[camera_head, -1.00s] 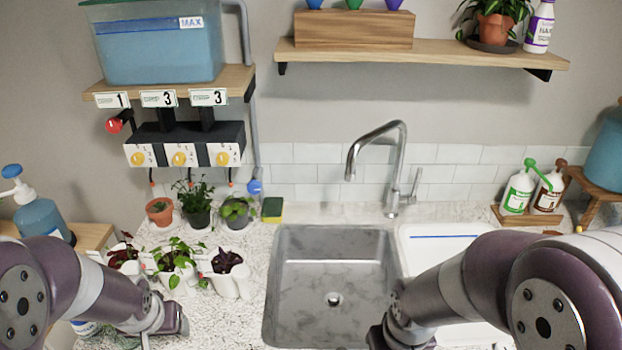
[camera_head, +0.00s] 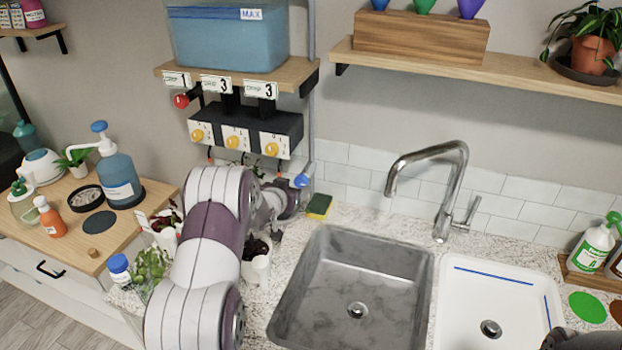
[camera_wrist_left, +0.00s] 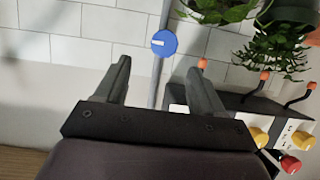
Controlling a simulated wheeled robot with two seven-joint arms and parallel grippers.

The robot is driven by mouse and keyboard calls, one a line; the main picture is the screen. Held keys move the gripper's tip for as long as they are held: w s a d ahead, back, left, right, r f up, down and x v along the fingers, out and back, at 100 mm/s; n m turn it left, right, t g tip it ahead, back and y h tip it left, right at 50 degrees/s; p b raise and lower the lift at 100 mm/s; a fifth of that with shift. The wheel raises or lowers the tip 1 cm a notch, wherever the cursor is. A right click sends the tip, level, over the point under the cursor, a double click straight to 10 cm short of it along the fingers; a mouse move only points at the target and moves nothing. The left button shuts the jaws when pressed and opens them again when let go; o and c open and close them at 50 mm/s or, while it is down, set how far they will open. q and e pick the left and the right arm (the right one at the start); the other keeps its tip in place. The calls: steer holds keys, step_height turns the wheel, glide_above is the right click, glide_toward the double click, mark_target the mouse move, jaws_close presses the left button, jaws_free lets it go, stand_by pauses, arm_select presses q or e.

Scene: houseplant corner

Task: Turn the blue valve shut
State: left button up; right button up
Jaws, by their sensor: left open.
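The blue valve (camera_head: 302,180) is a small round knob low on the grey pipe at the wall, left of the sink. In the left wrist view the blue valve (camera_wrist_left: 167,46) shows as a blue disc with a short white mark lying about level. My left gripper (camera_head: 291,203) is just below and beside the valve in the head view, partly hidden by my own arm. In the left wrist view my left gripper (camera_wrist_left: 160,68) is open and empty. The disc appears beyond the fingertips, between their lines; I cannot tell if they touch it.
A water tank (camera_head: 228,40) stands on a shelf above dosing boxes with yellow knobs (camera_head: 233,142) and a red valve (camera_head: 181,100). A yellow-green sponge (camera_head: 318,206) lies right of the valve, by the steel sink (camera_head: 420,285). Potted plants crowd the counter around my left arm.

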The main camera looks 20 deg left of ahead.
mark_target(300, 182)
arm_select(q)
steer(key=p+x, duration=0.1)
steer(key=x, duration=0.8)
steer(key=shift+a+f+p, duration=0.1)
steer(key=shift+a+p, duration=0.1)
steer(key=shift+p, duration=0.2)
steer(key=shift+w+a+f, duration=0.1)
steer(key=shift+w, duration=0.05)
steer(key=c, duration=1)
